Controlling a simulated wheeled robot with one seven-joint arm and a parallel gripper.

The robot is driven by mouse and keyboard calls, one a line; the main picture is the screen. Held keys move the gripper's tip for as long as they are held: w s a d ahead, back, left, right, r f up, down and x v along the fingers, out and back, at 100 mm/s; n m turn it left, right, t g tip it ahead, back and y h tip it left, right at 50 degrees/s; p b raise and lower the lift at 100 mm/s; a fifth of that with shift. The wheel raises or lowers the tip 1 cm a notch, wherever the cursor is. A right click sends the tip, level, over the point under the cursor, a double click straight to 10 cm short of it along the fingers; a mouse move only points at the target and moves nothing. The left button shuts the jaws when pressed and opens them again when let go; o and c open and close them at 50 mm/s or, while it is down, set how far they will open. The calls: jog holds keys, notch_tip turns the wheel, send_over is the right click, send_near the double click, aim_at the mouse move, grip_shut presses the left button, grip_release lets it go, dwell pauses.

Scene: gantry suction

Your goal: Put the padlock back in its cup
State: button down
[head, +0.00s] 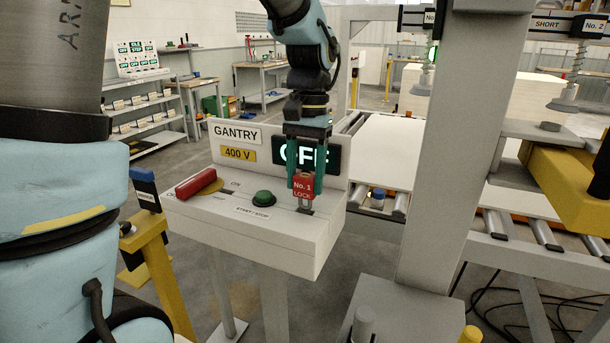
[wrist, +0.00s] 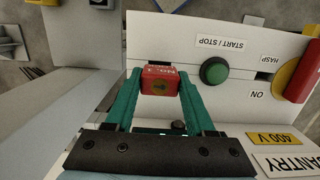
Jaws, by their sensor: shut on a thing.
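The red padlock (head: 304,187), marked No. 1 LOCK, is between the teal fingers of my gripper (head: 305,176), which is shut on it. In the wrist view the padlock (wrist: 160,82) sits between the fingertips of my gripper (wrist: 160,90). I cannot clearly make out the padlock's cup.
A red hasp handle (head: 196,182) and a green start/stop button (head: 263,198) are on the box top, left of the padlock. A lit OFF display (head: 293,154) stands behind. A grey post (head: 450,150) rises to the right, with a roller conveyor (head: 385,203) behind.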

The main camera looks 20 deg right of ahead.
aim_at(305, 197)
jog(key=shift+f+b, duration=0.85)
jog(key=shift+f, duration=0.85)
jog(key=shift+c, duration=0.9)
grip_release()
jog(key=r, duration=0.3)
jog(key=r+b, duration=0.1)
jog(key=r, duration=0.3)
jog(key=w+d+r, duration=0.1)
jog(key=r, duration=0.2)
jog(key=shift+r, duration=0.4)
